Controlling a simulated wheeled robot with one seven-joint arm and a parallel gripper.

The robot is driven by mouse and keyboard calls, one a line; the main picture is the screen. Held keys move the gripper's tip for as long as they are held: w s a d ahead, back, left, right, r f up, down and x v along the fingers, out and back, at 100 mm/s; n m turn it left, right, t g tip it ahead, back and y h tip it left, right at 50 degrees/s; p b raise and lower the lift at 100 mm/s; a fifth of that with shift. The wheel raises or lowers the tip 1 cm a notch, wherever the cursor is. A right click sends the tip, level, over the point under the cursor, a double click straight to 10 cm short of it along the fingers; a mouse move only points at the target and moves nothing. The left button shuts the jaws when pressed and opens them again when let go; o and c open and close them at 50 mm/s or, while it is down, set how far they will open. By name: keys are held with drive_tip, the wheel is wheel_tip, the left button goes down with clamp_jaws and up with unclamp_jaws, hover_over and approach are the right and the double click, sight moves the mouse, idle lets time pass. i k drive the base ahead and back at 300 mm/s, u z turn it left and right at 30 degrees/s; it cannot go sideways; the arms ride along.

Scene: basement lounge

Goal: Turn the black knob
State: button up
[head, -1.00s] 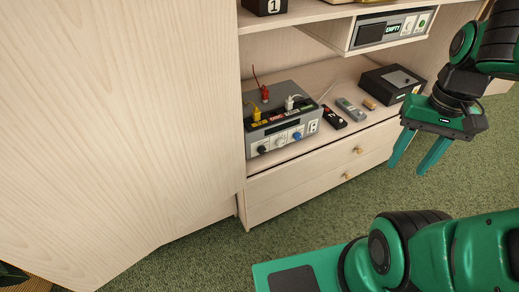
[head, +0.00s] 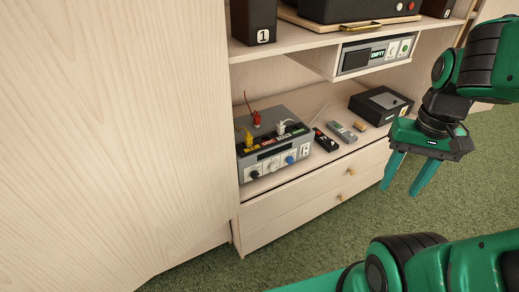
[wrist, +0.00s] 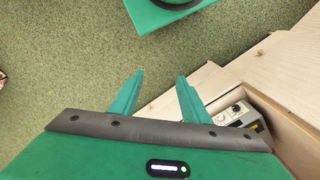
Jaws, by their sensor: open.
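The black knob (head: 255,174) is the leftmost of three knobs on the front face of a grey box (head: 294,151). A white knob (head: 274,166) and a blue knob (head: 290,160) sit to its right.
Red, yellow and white plugs stand on the box. A black remote (head: 325,140), a grey handset (head: 342,131) and a black case (head: 381,105) lie to its right. An upper shelf (head: 300,44) overhangs them. Drawers (head: 310,195) lie below; a tall wood panel (head: 110,130) stands left.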

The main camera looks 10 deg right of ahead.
sight(255, 174)
drive_tip(key=u, duration=1.45)
drive_tip(key=k, duration=0.95)
drive_tip(key=z, duration=1.5)
